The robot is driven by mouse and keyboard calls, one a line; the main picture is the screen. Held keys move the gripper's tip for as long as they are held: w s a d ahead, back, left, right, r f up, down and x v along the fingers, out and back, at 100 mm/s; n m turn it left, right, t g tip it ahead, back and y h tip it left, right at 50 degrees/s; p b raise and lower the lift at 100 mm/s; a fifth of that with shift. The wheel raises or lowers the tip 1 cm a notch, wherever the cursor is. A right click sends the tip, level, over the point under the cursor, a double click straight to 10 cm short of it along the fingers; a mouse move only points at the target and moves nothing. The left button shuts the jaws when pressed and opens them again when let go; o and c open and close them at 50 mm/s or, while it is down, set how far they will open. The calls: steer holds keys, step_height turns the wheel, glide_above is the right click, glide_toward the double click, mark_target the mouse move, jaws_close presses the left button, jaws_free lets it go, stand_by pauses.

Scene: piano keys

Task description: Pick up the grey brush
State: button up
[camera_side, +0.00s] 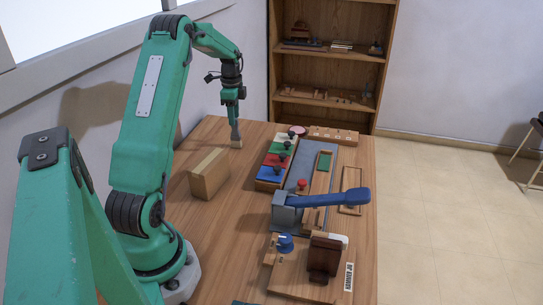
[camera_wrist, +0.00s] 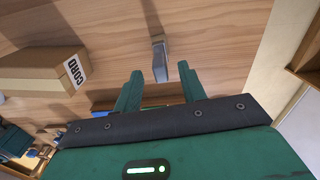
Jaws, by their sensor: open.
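The grey brush (camera_side: 236,132) stands near the far left part of the wooden table in the side view, with a pale tan end at the table top. In the wrist view the brush (camera_wrist: 160,62) shows as a narrow grey shape with a pale end. My gripper (camera_side: 233,112) is above the brush, pointing down. In the wrist view my gripper (camera_wrist: 160,76) has its two green fingers apart, with the brush in line with the gap between them. Whether the fingertips reach down beside the brush is hard to tell.
A cardboard box (camera_side: 209,174) labelled CORD (camera_wrist: 42,70) stands left of the brush in the wrist view. A block of coloured keys (camera_side: 276,160) lies right of the brush in the side view. A blue-handled tool (camera_side: 335,197) and wooden pieces crowd the near right.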

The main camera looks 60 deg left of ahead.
mark_target(235, 130)
steer(key=shift+f, duration=2.6)
jaws_close()
